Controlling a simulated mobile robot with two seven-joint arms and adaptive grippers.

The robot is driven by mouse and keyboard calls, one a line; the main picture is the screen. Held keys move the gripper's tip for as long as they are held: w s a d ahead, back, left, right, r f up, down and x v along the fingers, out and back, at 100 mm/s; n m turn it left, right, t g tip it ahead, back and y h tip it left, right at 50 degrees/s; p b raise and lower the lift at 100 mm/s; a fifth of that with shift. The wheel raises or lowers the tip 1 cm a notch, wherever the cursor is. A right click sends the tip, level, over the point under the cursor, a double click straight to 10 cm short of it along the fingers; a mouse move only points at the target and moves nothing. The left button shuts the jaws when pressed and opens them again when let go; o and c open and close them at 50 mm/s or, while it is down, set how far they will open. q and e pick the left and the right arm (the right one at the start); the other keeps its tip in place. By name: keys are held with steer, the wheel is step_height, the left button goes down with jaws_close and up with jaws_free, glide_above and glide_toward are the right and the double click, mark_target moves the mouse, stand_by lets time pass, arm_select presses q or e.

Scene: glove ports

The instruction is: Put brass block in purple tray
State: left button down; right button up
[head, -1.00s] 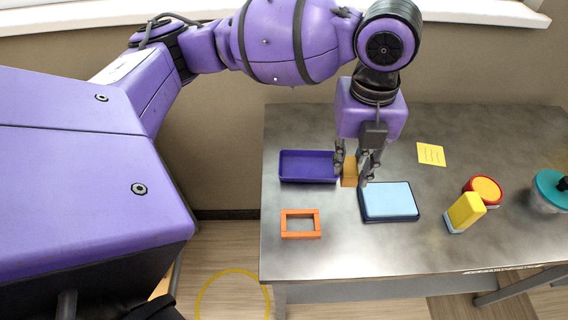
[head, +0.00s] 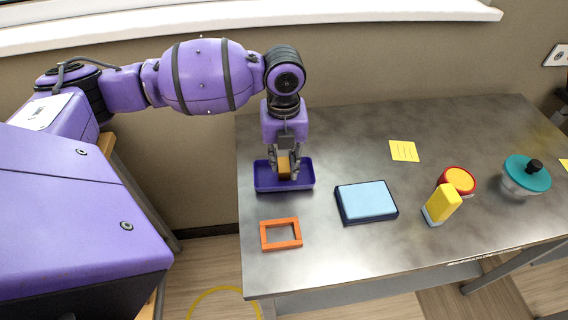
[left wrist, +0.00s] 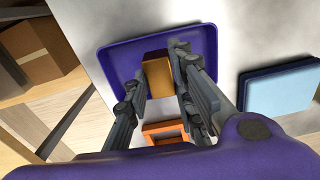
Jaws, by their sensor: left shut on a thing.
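The brass block (head: 284,167) is between the fingers of my left gripper (head: 285,176), which is shut on it. The purple tray (head: 262,184) is on the metal table at the left, and the block and fingertips are over its inside. In the left wrist view the block (left wrist: 157,78) shows between the fingers (left wrist: 160,95), with the tray (left wrist: 112,62) around it. I cannot tell whether the block touches the tray floor. My right gripper is not in view.
An orange frame (head: 281,234) lies in front of the tray. A dark-blue box with a light-blue top (head: 366,201) is to the right. Farther right are a yellow block (head: 441,204), a red-rimmed round container (head: 458,181) and a teal-lidded jar (head: 526,174). A yellow note (head: 404,151) lies behind.

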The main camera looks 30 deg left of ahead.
mark_target(284, 164)
arm_select(q)
steer(key=shift+f, duration=0.7)
steer(key=c, duration=1.5)
jaws_free()
steer(key=shift+f, duration=0.15)
step_height(284, 164, up, 12)
steer(key=shift+r+p, duration=0.15)
steer(key=shift+p, duration=0.2)
